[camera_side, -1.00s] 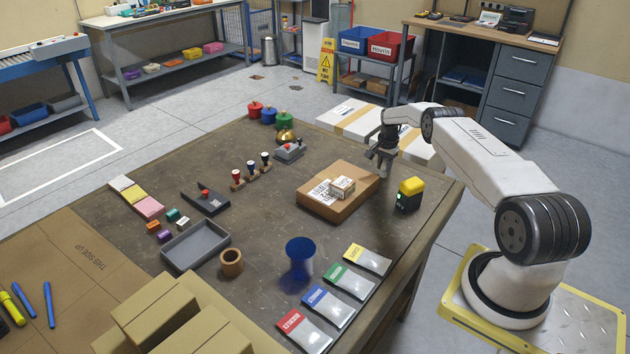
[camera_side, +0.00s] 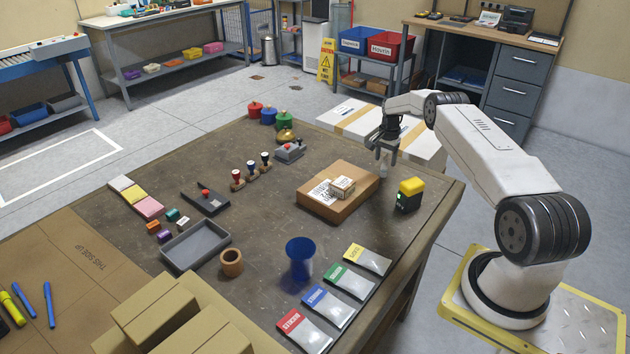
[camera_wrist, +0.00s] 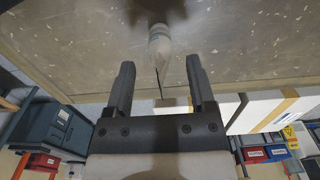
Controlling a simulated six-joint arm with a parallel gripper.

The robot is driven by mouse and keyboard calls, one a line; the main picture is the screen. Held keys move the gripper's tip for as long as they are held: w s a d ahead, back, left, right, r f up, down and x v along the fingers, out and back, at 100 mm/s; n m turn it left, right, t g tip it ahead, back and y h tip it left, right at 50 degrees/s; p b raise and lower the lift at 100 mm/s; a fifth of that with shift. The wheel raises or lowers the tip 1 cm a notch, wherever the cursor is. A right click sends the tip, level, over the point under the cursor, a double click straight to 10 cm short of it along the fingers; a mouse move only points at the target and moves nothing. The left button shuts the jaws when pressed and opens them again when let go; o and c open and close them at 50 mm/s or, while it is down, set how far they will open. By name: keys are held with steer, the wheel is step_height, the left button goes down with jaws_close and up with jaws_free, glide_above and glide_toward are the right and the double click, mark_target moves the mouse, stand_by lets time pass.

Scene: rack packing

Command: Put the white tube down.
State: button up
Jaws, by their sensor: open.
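The white tube (camera_wrist: 160,42) is beyond my fingertips in the wrist view, in line with the gap between them. In the side view the tube (camera_side: 383,171) is a small pale shape at the table's far right edge, just below my gripper (camera_side: 384,158). It looks upright on the table, between the cardboard box and the yellow-topped device. In the wrist view my gripper (camera_wrist: 160,70) is open, its two dark fingers apart with nothing held between them. The tube's far end is hard to make out.
A cardboard box (camera_side: 353,205) with labels lies left of the tube. A yellow and black device (camera_side: 409,194) stands right of it. A blue cup (camera_side: 300,258) and several colour-labelled packets are nearer the front. The middle of the brown table (camera_side: 240,215) has clear space.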

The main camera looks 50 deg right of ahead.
step_height(320, 180, up, 9)
steer(key=shift+r, duration=0.1)
stand_by(0.4)
steer(key=shift+a, duration=0.1)
stand_by(0.4)
steer(key=shift+w+a+r, duration=0.15)
steer(key=shift+w+a, duration=0.05)
steer(key=shift+a, duration=0.05)
steer(key=w+a+r+n+t, duration=0.1)
steer(key=a+r+n, duration=0.3)
steer(key=a, duration=0.8)
steer(key=w+a+r+n, duration=0.1)
steer(key=a+r+n, duration=0.35)
steer(key=a, duration=0.85)
steer(key=s+a+n+t, duration=0.1)
steer(key=s+a+n, duration=0.8)
steer(key=s+a, duration=0.9)
steer(key=shift+s+a+f+t, duration=0.15)
steer(key=shift+a+f+t, duration=0.15)
steer(key=shift+a, duration=0.6)
